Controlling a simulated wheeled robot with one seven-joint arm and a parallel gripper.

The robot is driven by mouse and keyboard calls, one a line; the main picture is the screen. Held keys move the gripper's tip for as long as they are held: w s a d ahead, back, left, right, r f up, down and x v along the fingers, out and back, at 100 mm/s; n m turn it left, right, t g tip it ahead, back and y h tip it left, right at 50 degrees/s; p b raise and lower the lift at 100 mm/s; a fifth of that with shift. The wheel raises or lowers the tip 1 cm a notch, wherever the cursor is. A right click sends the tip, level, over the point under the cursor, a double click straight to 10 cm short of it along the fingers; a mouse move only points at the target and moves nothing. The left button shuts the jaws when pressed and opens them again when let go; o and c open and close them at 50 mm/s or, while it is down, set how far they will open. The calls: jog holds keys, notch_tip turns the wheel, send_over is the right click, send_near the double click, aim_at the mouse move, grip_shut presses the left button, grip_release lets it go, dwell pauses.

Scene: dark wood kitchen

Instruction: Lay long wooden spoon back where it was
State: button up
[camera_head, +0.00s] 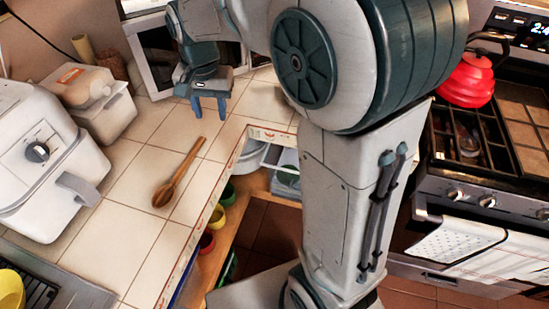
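The long wooden spoon (180,172) lies on the white tiled counter (130,215). Its bowl points toward the lower left and its handle toward the upper right. My gripper (209,109) is above the counter, beyond the handle end, with its blue fingers pointing down. The fingers are spread with nothing visible between them. The gripper is apart from the spoon. The whole spoon is in view.
A white appliance with a dark knob (38,152) stands on the left, with a lidded white container (103,112) behind it. A red kettle (467,80) sits on the stove at right. An open lower cabinet holds colored bowls (217,216). The tiles around the spoon are clear.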

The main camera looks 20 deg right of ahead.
jog(key=s+d+f+n+t, duration=0.1)
jog(key=s+d, duration=0.3)
jog(key=s, duration=0.5)
jog(key=s+d+f+n+t, duration=0.1)
jog(key=s+d+n, duration=0.3)
jog(key=s, duration=0.5)
jog(key=shift+d+f, duration=0.15)
jog(key=shift+d, duration=0.4)
